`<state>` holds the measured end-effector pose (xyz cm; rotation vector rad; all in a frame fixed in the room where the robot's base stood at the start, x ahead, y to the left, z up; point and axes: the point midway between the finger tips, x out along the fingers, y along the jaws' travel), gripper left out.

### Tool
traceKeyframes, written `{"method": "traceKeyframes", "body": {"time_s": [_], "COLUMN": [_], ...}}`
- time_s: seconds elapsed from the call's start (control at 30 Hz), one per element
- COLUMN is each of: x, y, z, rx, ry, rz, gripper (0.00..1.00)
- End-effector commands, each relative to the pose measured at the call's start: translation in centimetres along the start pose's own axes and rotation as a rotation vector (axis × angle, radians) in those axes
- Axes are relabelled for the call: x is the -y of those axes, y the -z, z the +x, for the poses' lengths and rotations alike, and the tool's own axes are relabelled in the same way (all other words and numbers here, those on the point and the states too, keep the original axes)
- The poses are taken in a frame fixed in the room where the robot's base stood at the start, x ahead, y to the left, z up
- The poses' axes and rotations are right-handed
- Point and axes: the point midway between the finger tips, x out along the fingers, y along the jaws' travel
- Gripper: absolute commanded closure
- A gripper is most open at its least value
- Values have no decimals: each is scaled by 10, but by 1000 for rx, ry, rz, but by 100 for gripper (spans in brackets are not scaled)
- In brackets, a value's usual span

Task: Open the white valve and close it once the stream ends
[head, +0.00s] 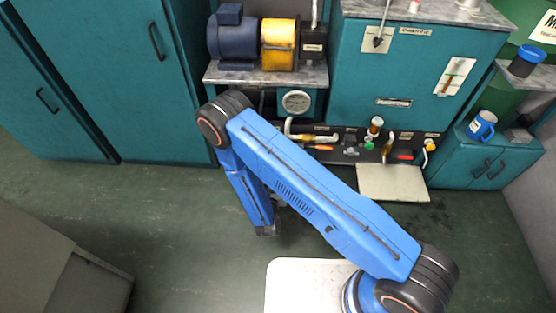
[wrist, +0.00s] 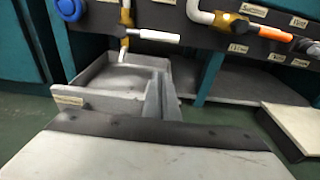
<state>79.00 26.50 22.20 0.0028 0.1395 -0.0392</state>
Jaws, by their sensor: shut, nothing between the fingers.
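The white valve's handle (wrist: 158,36) lies horizontal in the wrist view, pointing right from a brass body (wrist: 125,15). A short amber piece shows under the body; I cannot tell whether it is nozzle or liquid. A grey open tray (wrist: 100,101) with a label stands below it. My gripper (wrist: 163,97) is shut and empty, low in front of the tray's right side and apart from the handle. In the head view my blue arm hides the white valve and the gripper.
An orange-handled valve (wrist: 272,34) with a white pipe is to the right, also seen in the head view (head: 320,148). A blue knob (wrist: 70,9) is at upper left. A cream panel (head: 393,183) juts out low at right. Green floor (head: 150,215) is open at left.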

Motion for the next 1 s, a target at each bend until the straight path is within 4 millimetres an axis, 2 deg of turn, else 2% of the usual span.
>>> {"method": "traceKeyframes", "body": {"time_s": [0.13,0.27,0.73,1.0], "x": [-2,0,-1,-2], "y": [2,2,1,-26], "z": [6,22,100,90], "rx": [-1,0,1,-1], "ry": [-6,-3,-2,-5], "rz": [0,1,1,-1], "gripper": [100,100,100,100]}}
